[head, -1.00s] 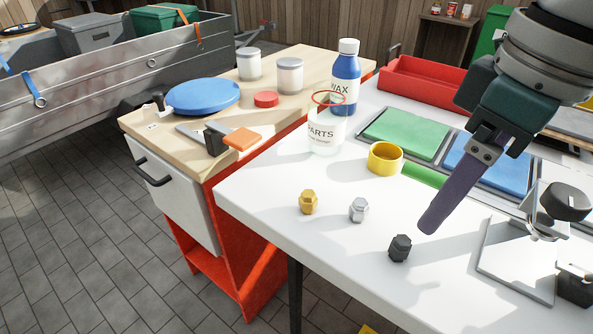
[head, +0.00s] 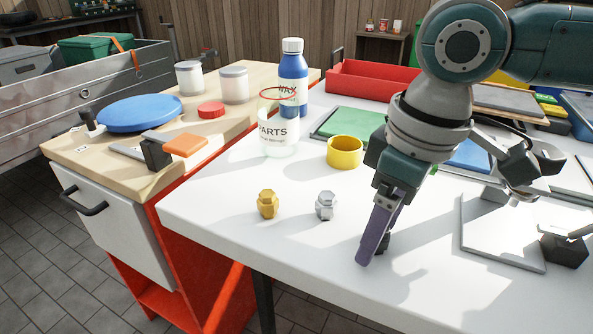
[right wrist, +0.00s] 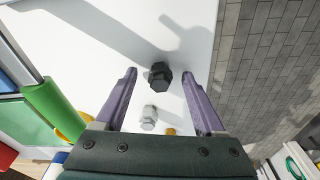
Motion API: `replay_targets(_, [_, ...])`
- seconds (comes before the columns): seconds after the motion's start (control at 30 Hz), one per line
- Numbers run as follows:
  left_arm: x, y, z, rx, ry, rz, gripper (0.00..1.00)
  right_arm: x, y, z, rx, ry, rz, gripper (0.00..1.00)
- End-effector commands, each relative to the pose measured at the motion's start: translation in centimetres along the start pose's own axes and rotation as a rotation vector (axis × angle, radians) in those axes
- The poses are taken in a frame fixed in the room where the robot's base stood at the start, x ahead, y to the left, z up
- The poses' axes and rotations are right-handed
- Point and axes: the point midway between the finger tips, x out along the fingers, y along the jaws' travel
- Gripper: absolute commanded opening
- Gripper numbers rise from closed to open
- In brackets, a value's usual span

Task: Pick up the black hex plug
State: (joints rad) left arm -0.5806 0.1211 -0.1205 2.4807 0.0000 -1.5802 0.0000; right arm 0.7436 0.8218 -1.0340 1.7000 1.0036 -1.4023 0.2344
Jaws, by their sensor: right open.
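The black hex plug (right wrist: 160,75) stands on the white table top, between and just beyond the two purple fingers of my right gripper (right wrist: 160,80) in the right wrist view. In the head view the plug (head: 386,243) is mostly hidden behind the fingers of the right gripper (head: 370,258). The right gripper is open and empty, pointing down, with a clear gap on each side of the plug. A silver hex plug (head: 326,205) and a gold hex plug (head: 268,204) stand to its left in the head view. My left gripper does not show.
A yellow ring (head: 345,153), a clear parts jar (head: 277,135) and a blue wax bottle (head: 293,75) stand behind the plugs. A grey plate (head: 500,235) lies to the right. The table's front edge is near; the white surface around the plug is clear.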

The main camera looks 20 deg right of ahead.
Motion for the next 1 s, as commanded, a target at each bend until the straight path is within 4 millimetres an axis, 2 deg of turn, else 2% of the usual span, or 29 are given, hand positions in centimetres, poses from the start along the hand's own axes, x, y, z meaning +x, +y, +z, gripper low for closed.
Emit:
replay_targets(0.23, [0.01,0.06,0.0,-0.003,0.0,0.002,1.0,0.12,-0.01,-0.02,0.0,0.0,0.0,0.7])
replay_targets(0.83, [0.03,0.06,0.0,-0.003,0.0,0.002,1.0,0.09,-0.01,-0.02,0.0,0.0,0.0,0.03])
replay_targets(0.87, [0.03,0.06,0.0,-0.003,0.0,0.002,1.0,0.09,-0.01,-0.02,0.0,0.0,0.0,0.0])
replay_targets(1.0, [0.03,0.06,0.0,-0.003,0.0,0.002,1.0,0.08,-0.01,-0.03,0.0,0.001,0.0,0.0])
